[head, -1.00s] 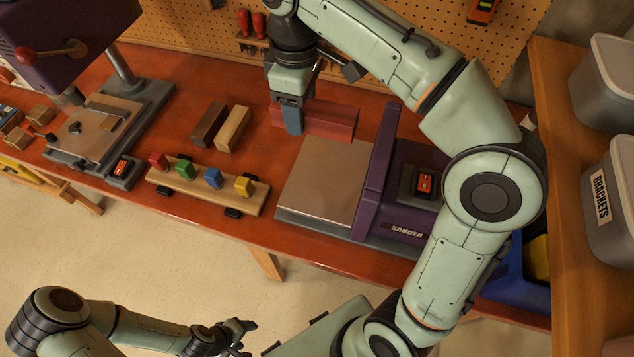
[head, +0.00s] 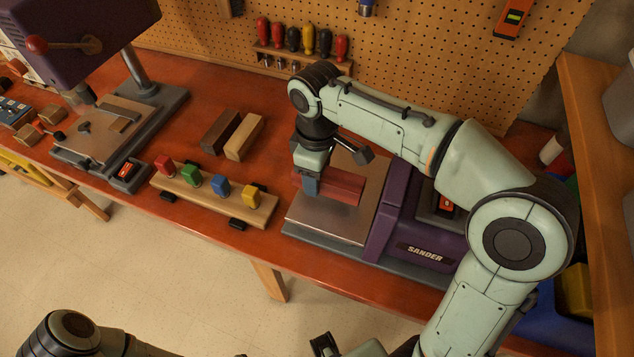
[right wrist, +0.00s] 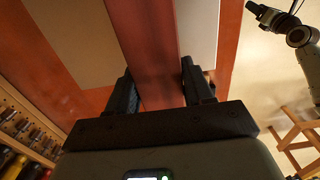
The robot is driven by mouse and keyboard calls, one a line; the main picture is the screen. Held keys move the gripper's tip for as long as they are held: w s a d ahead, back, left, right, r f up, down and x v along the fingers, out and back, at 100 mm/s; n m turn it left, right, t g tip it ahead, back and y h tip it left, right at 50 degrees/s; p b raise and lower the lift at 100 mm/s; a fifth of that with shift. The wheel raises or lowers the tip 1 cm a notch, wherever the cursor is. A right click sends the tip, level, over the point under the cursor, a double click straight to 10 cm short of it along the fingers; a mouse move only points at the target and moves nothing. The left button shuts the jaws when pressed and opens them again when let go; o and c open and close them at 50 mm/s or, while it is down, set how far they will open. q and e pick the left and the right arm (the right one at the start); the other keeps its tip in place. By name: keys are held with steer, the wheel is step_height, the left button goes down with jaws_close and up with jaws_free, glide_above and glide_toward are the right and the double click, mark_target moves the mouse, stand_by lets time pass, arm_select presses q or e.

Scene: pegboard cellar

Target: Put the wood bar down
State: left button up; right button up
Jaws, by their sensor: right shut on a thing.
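A reddish wood bar (head: 343,187) is in my right gripper (head: 308,186), over the far left part of the sander's flat metal plate (head: 330,222). I cannot tell whether the bar touches the plate. In the right wrist view the bar (right wrist: 150,45) runs between the two dark fingers of my right gripper (right wrist: 160,90), which are shut on it. The bar's far end is cut off there. My left forearm shows at the lower left of the head view, but its jaws cannot be made out. Part of an arm of mine shows small in the right wrist view.
The purple sander (head: 413,220) stands right of the plate. A wooden rack with coloured pegs (head: 215,198) lies to the left. A dark block (head: 220,131) and a pale block (head: 244,137) lie behind it. A drill press (head: 125,125) stands far left. Bare bench shows behind the blocks.

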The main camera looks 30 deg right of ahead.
arm_select(q)
steer(key=shift+s+f, duration=0.15)
steer(key=shift+f, duration=0.2)
arm_select(e)
steer(key=shift+f, duration=1.5)
steer(key=shift+f, duration=0.2)
steer(key=o, duration=1.2)
steer(key=shift+c, duration=0.2)
arm_select(q)
steer(key=shift+f, duration=0.1)
arm_select(e)
step_height(320, 180, up, 12)
steer(key=shift+r+p, duration=0.2)
steer(key=shift+p, duration=1)
arm_select(q)
steer(key=r, duration=0.1)
steer(key=w+r, duration=0.1)
steer(key=r, duration=0.1)
steer(key=shift+w+r, duration=0.25)
steer(key=shift+w, duration=0.15)
